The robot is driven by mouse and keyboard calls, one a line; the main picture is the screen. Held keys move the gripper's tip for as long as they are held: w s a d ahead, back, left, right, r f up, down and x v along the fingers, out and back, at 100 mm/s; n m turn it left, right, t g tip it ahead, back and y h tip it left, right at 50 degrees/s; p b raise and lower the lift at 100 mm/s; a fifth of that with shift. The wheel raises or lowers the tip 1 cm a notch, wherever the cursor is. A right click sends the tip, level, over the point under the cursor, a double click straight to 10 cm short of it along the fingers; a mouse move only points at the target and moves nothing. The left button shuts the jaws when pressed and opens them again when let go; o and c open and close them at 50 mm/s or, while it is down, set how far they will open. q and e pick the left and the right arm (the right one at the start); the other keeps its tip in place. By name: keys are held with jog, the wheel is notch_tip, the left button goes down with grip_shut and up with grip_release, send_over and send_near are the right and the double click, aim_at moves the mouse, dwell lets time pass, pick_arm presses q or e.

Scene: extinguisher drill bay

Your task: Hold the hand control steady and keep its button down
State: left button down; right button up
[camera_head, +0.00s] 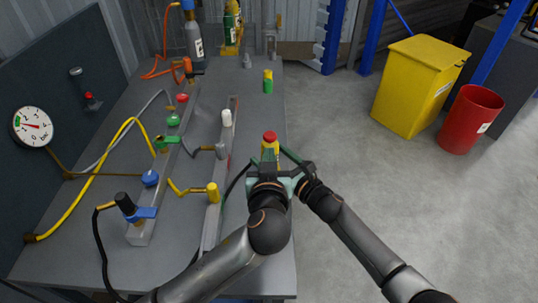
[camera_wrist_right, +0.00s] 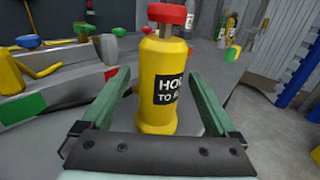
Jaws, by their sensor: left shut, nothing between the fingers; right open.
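The hand control, a yellow cylinder with a red button on top, stands upright near the table's right edge in the head view (camera_head: 270,148). In the right wrist view, the hand control (camera_wrist_right: 155,95) has a black label starting "HO". My right gripper (camera_head: 287,154) is open, and its green fingers in the right wrist view (camera_wrist_right: 160,88) lie on either side of the control; I cannot tell whether they touch it. My left gripper (camera_head: 267,172) is shut and empty, just on the near side of the control, and hides its lower part in the head view. The button is not covered.
The grey table (camera_head: 265,235) carries rails with coloured valves and hoses on the left. A pressure gauge (camera_head: 33,127) is on the left panel. A yellow bin (camera_head: 415,85) and red bucket (camera_head: 470,120) stand on the floor at right.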

jog(key=v, duration=1.1)
jog(key=shift+s+d, duration=0.15)
jog(key=shift+s, duration=0.05)
